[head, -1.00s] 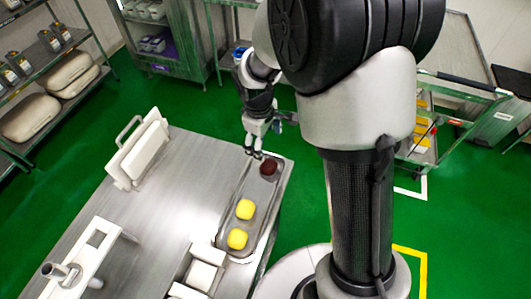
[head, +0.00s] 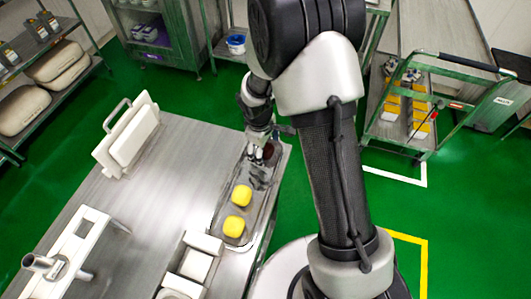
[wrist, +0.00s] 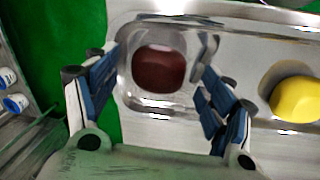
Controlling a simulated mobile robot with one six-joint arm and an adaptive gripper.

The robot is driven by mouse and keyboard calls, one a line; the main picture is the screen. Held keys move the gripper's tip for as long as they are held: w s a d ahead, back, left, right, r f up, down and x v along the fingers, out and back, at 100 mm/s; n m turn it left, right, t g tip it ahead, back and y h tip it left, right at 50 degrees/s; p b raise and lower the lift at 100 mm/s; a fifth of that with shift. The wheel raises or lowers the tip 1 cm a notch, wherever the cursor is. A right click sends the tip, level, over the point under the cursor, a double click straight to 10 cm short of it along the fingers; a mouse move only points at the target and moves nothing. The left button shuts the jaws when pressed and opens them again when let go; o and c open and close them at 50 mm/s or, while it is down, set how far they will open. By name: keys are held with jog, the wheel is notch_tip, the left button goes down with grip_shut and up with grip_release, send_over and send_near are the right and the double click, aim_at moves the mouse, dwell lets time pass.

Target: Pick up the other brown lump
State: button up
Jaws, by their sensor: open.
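The brown lump (wrist: 158,68) is dark, reddish and rounded. It lies near one end of the shiny metal tray (wrist: 165,108), close to the tray's end wall. My gripper (wrist: 160,66) is open and empty, with the lump showing between its two spread fingers in the wrist view. I cannot tell how high the fingers are above the tray.
Two yellow lumps (head: 242,195) (head: 234,226) sit on the same tray, nearer the camera; one shows in the wrist view (wrist: 297,98). White block-shaped parts (head: 195,265) stand beside the tray. The steel tabletop (head: 165,185) to the left has free room.

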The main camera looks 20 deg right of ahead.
jog(key=shift+w+d+f, duration=0.1)
jog(key=shift+w+f, duration=0.05)
jog(key=shift+f, duration=0.55)
jog(key=shift+r, duration=0.1)
jog(key=c, duration=1.2)
